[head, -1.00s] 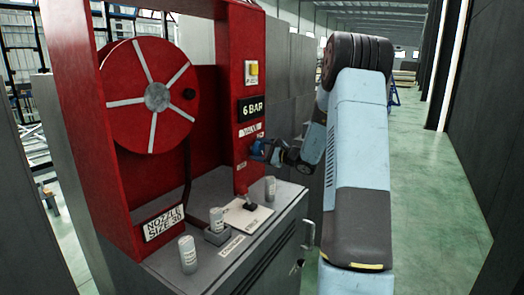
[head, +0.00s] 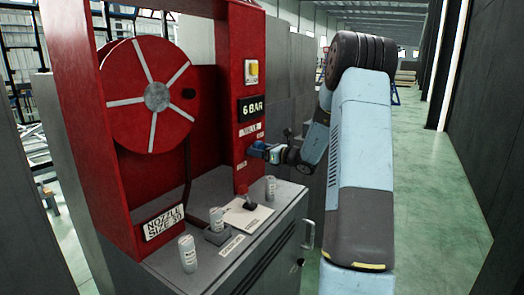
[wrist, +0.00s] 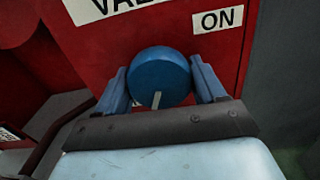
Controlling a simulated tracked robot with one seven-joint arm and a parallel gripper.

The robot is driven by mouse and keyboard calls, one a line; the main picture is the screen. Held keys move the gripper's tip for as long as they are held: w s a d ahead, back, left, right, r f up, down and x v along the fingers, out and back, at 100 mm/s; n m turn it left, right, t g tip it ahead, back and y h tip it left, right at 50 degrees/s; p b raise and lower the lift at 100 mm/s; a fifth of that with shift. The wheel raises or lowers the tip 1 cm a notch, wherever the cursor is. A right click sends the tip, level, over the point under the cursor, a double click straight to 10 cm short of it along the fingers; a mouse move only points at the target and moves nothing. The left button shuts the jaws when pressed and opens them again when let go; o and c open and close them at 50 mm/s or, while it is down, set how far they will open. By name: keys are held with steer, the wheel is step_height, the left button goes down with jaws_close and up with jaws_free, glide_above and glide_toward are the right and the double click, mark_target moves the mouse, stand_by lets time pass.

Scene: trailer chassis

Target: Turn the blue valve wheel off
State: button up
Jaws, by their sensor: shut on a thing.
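The blue valve wheel (wrist: 160,66) is a round knob on the red panel, with a white mark (wrist: 156,100) on its lower edge in the wrist view. My gripper (wrist: 162,76) is shut on it, one blue finger on each side of the rim. In the head view my gripper (head: 273,153) reaches the red post (head: 249,100) from the right, and the wheel is small and mostly hidden there. An "ON" label (wrist: 218,19) is above right of the wheel in the wrist view, and a partly cut-off "VALVE" label (wrist: 105,6) is above left. No "OFF" label is readable.
A red hose reel (head: 150,97) stands left of the post. Below, the grey cabinet top (head: 208,183) holds several grey cans (head: 188,254), a white plate with a small lever (head: 248,212) and a black-based can. Green floor (head: 425,180) is open to the right.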

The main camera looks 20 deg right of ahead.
steer(key=m, duration=0.4)
steer(key=shift+s+d+f+m, duration=0.1)
steer(key=shift+f+m, duration=0.15)
steer(key=shift+m, duration=0.15)
stand_by(0.4)
steer(key=o, duration=0.7)
steer(key=shift+f, duration=0.1)
steer(key=o, duration=0.3)
steer(key=shift+r, duration=0.2)
steer(key=v, duration=1.3)
steer(key=shift+s, duration=0.25)
steer(key=shift+d+f, duration=0.1)
steer(key=shift+d, duration=0.05)
